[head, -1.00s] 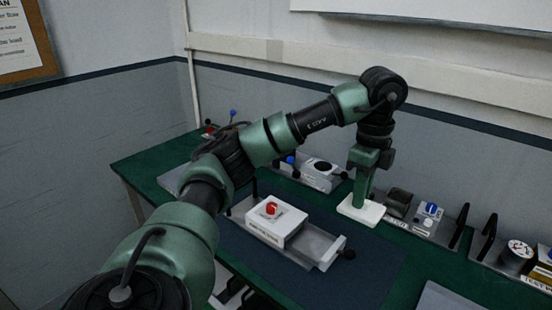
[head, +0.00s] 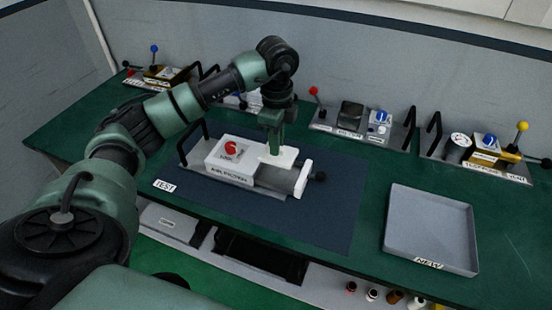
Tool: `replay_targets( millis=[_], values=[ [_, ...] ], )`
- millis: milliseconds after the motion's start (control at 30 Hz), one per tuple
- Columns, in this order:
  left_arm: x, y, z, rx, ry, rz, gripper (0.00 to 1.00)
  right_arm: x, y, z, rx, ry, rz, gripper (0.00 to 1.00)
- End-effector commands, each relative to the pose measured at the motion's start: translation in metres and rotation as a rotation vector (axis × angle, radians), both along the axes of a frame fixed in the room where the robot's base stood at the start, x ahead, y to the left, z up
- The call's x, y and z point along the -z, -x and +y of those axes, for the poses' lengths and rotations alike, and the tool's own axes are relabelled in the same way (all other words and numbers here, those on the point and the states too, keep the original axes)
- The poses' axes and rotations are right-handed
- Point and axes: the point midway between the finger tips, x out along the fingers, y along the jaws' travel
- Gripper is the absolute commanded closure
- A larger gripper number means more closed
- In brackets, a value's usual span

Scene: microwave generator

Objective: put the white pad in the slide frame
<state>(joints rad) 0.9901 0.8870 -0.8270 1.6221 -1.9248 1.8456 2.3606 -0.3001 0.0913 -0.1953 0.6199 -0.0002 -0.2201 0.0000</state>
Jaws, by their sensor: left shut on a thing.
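The white pad (head: 288,157) is a flat plate held level under my left gripper (head: 274,148), which is shut on it. The slide frame (head: 282,180) is the grey tray part sticking out to the right of a white box (head: 228,172) with a red knob. The frame has a white end plate and a black knob at its right end. The pad shows over the back part of the frame and next to the box. I cannot tell whether it touches the frame. My right gripper is not in view.
The box unit stands on a dark blue mat (head: 330,205) on the green table. A grey tray (head: 432,230) labelled NEW lies at the right. Several units with levers and black handles line the back edge. The mat's right part is clear.

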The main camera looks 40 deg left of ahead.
Motion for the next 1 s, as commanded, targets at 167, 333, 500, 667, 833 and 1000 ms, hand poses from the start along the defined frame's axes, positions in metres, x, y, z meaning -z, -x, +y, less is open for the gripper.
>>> replay_targets(
  millis=[167,333,500,667,833,1000],
  values=[
    [0.023,0.0,0.0,0.001,0.0,0.001,1.0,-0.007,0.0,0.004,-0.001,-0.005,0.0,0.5],
    [0.04,0.001,0.0,0.001,0.0,0.003,1.0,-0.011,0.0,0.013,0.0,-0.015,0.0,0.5],
    [0.064,0.001,-0.001,0.001,0.001,0.003,1.0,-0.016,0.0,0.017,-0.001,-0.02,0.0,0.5],
    [0.071,0.0,-0.001,0.002,0.001,-0.001,1.0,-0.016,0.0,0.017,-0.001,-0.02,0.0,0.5],
    [0.071,0.0,-0.001,0.002,0.001,-0.001,1.0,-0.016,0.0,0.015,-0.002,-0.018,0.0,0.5],
    [0.074,0.0,0.0,0.001,0.001,-0.001,0.74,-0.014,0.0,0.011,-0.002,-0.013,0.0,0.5]
  ],
)
